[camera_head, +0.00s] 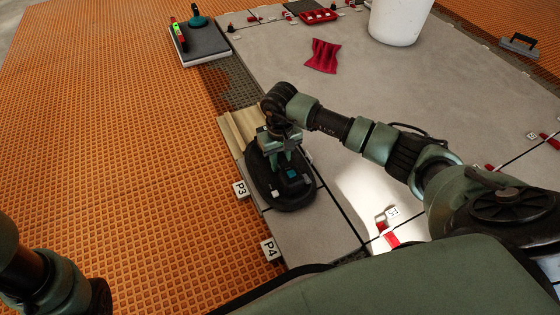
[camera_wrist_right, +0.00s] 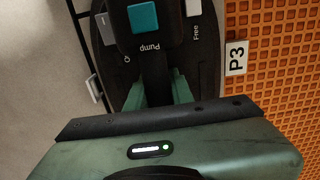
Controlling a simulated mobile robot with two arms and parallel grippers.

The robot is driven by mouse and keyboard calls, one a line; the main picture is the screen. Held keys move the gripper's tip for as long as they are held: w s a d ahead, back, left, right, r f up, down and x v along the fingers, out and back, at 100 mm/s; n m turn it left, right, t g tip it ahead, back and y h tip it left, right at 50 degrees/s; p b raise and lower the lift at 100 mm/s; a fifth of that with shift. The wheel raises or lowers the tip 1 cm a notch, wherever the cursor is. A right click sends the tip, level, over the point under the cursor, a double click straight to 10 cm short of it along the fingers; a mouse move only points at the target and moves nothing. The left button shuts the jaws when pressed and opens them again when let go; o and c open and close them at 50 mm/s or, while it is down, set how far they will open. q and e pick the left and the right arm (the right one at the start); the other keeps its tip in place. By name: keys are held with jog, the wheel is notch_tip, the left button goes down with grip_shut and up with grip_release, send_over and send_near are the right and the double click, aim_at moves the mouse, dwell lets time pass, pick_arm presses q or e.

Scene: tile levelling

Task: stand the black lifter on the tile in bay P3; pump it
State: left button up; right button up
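The black lifter (camera_head: 296,203) is an oval pad with a handle and a teal button. It is over the tile beside the P3 label (camera_head: 240,189), close to the orange mat's edge. I cannot tell whether its pad touches the tile. My right gripper (camera_head: 281,160) comes down on the lifter's handle. In the right wrist view its green fingers (camera_wrist_right: 158,92) lie on both sides of the dark handle, shut on it. The lifter (camera_wrist_right: 108,70) shows there with its teal Pump button (camera_wrist_right: 143,17) and a grey Free button. The tile in P3 is mostly hidden. My left gripper is out of view.
A P4 label (camera_head: 270,249) marks the bay nearer me. A bare beige strip (camera_head: 239,127) lies beyond the lifter. Farther off are a grey slab (camera_head: 204,47) with a level and a teal-handled tool, a red cloth (camera_head: 323,56) and a white bucket (camera_head: 398,20).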

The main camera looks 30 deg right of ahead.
jog(key=o, duration=0.4)
jog(key=shift+r, duration=0.1)
jog(key=shift+o, duration=0.2)
notch_tip(320, 180, up, 8)
jog(key=p, duration=0.5)
